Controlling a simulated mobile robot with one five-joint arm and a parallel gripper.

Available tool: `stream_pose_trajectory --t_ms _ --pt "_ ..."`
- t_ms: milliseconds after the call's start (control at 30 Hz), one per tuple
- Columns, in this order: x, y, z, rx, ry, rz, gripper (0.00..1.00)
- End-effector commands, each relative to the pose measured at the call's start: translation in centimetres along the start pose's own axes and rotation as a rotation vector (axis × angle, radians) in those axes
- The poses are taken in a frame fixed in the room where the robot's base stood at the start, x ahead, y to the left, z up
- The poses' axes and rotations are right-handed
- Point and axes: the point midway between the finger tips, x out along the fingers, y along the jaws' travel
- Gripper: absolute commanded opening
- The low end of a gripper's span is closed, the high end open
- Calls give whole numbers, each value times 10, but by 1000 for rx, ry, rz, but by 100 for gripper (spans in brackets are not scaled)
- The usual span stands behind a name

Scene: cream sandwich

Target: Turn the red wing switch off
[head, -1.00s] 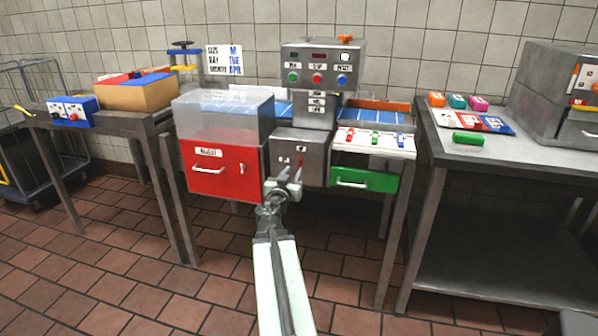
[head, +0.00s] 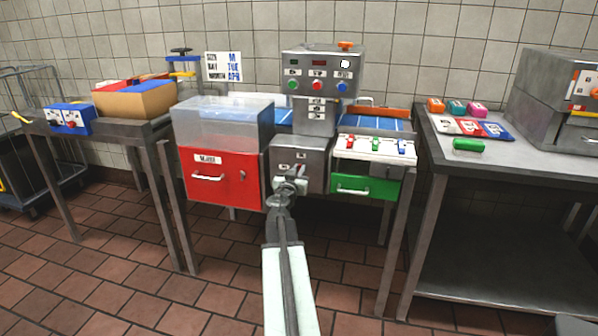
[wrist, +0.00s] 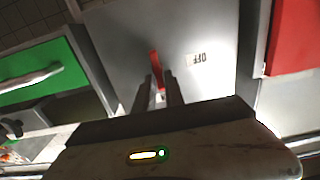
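The red wing switch (wrist: 155,68) is on the grey front face of the central machine (head: 312,150). In the wrist view its red wing stands slightly tilted, with an upside-down OFF label (wrist: 196,59) to its right. My gripper (head: 290,180) is at the machine's lower front. In the wrist view its two dark fingers (wrist: 160,88) are close together, one on each side of the wing's near end, and look shut on it. The exact contact is hard to see. In the head view my gripper hides the switch.
A red drawer (head: 225,190) under a clear bin is just left of the switch. A green drawer (head: 365,187) below small switches is just right. A steel table (head: 485,170) with coloured blocks stands farther right. The tiled floor in front is open.

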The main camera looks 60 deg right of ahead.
Motion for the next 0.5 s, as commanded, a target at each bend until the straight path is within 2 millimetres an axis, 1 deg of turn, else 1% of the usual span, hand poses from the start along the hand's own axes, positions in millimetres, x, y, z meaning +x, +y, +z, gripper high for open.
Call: stream_pose_trajectory --t_ms 267,500 --pt "0 0 0 -41 0 3 0" --pt "0 -2 1 -183 0 3 0"
